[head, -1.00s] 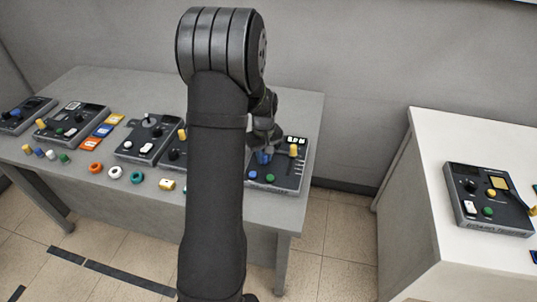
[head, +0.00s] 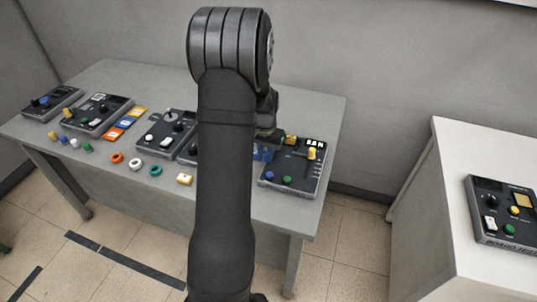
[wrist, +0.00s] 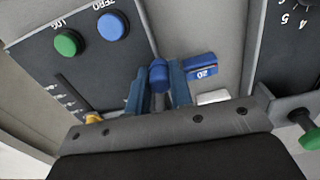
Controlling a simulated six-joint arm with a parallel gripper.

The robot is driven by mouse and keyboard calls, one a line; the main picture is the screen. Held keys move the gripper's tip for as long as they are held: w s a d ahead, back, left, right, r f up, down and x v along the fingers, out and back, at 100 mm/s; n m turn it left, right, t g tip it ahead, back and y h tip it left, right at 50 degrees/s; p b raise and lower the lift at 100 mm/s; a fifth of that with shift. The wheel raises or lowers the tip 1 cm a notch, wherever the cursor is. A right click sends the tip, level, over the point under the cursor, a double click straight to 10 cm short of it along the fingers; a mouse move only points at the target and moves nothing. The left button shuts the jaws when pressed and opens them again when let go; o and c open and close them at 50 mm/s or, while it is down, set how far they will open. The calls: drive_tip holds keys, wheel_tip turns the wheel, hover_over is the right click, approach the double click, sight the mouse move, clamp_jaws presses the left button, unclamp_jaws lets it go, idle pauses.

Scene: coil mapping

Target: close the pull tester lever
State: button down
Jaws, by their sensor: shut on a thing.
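The panel I take for the pull tester (head: 300,182) is at the right end of the grey table. It has a blue and a green button and a yellow-topped lever (head: 311,154). In the wrist view the panel (wrist: 110,70) shows buttons marked ZERO and LOG, and the yellow knob (wrist: 92,118) is partly hidden by my gripper's body. My gripper (wrist: 158,88) is beside the panel's edge, its blue fingers shut on a small blue cylindrical piece (wrist: 158,73). I cannot tell what that piece belongs to. The gripper is mostly hidden by my arm in the head view.
A blue block marked 20 (wrist: 201,68) lies beside the fingers. Another panel (wrist: 287,45) is to the right in the wrist view. A white table (head: 440,210) with another panel stands right.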

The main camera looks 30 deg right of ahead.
drive_tip(key=shift+w, duration=0.2)
idle(0.3)
drive_tip(key=c, duration=1.3)
unclamp_jaws()
drive_tip(key=shift+r, duration=0.1)
wheel_tip(320, 180, up, 17)
drive_tip(key=shift+r, duration=0.15)
wheel_tip(320, 180, down, 18)
drive_tip(key=shift+s+r, duration=0.1)
drive_tip(key=shift+r, duration=0.1)
drive_tip(key=shift+f, duration=0.1)
drive_tip(key=shift+s+d+n, duration=0.3)
drive_tip(key=shift+s+n, duration=0.25)
drive_tip(key=shift+n, duration=0.15)
idle(1.8)
